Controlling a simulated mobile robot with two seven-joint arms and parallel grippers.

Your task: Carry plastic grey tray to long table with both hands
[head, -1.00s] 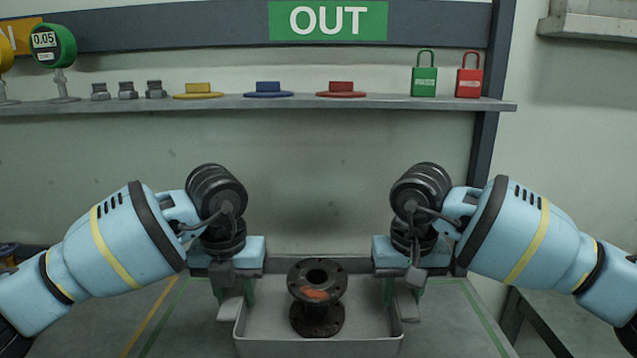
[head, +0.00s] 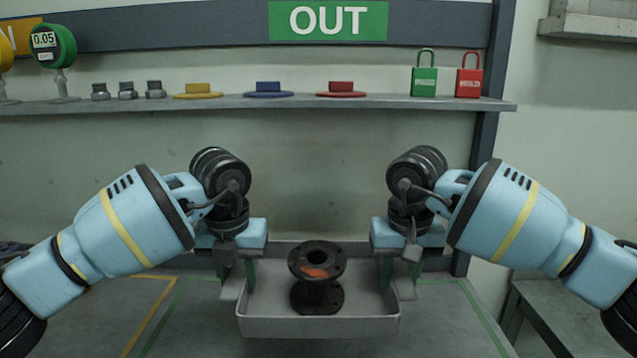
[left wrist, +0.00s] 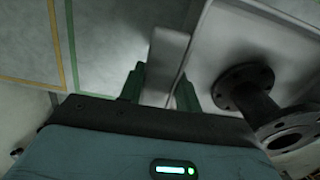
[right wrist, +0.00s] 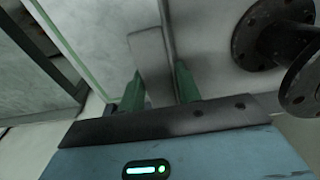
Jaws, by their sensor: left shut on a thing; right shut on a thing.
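The plastic grey tray (head: 320,326) is in the lower middle of the head view, with a black flanged valve part (head: 317,278) standing in it. The part has an orange-red mark on its side. My left gripper (head: 236,280) is shut on the tray's left side; in the left wrist view its green fingers (left wrist: 160,88) sit on both sides of the tray's handle (left wrist: 166,50). My right gripper (head: 398,280) is shut on the tray's right side; in the right wrist view its fingers (right wrist: 160,85) straddle the other handle (right wrist: 150,55). The tray looks roughly level.
Below is a grey table top (head: 190,325) with yellow and green lines. A shelf (head: 300,103) behind holds a gauge, nuts, coloured plugs and two padlocks (head: 424,80) under an OUT sign (head: 328,20). Another table (head: 570,320) stands at the lower right.

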